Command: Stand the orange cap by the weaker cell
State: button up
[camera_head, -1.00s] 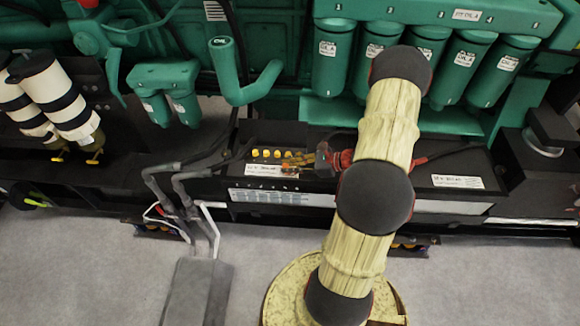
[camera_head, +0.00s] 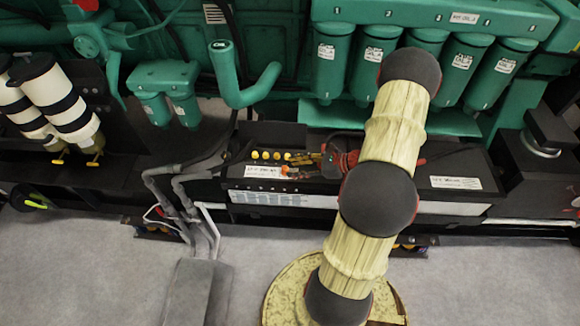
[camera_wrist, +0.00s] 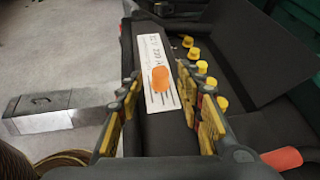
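The orange cap (camera_wrist: 160,78) shows in the wrist view between my two finger tips, over the white label (camera_wrist: 152,58) of the left battery. In the head view the cap (camera_head: 289,171) is at the right end of that label (camera_head: 264,171). My gripper (camera_wrist: 159,84) is spread, with a gap on each side of the cap. The left battery label seems to read 12 V 220 A. The right battery carries its own label (camera_head: 456,183), too small to read surely. My arm hides the stretch between the batteries.
Several yellow plugs (camera_head: 266,155) stand in a row on the left battery, behind the label. Green filters (camera_head: 333,60) hang above the batteries. Grey cables (camera_head: 180,195) run at the left.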

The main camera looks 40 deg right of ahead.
jog(key=p+v, duration=0.2)
jog(key=v, duration=0.7)
jog(key=shift+s, duration=0.1)
jog(key=w+a+r+n+g, duration=0.2)
jog(key=a+r+n+g, duration=0.2)
jog(key=a+r+n, duration=0.45)
jog(key=w+a+r+n+g, duration=0.35)
jog(key=a+r+n, duration=0.25)
jog(key=a+r, duration=0.4)
jog(key=s+a+r+n+t+h, duration=0.1)
jog(key=s+a+r+n+h, duration=0.2)
jog(key=s+a+r+n, duration=0.2)
jog(key=s+a+r+n+t+h, duration=0.1)
jog(key=s+a+r+n+h, duration=0.2)
jog(key=s+a+r+n, duration=0.2)
jog(key=shift+a+r+n, duration=1.85)
jog(key=shift+a+n, duration=0.6)
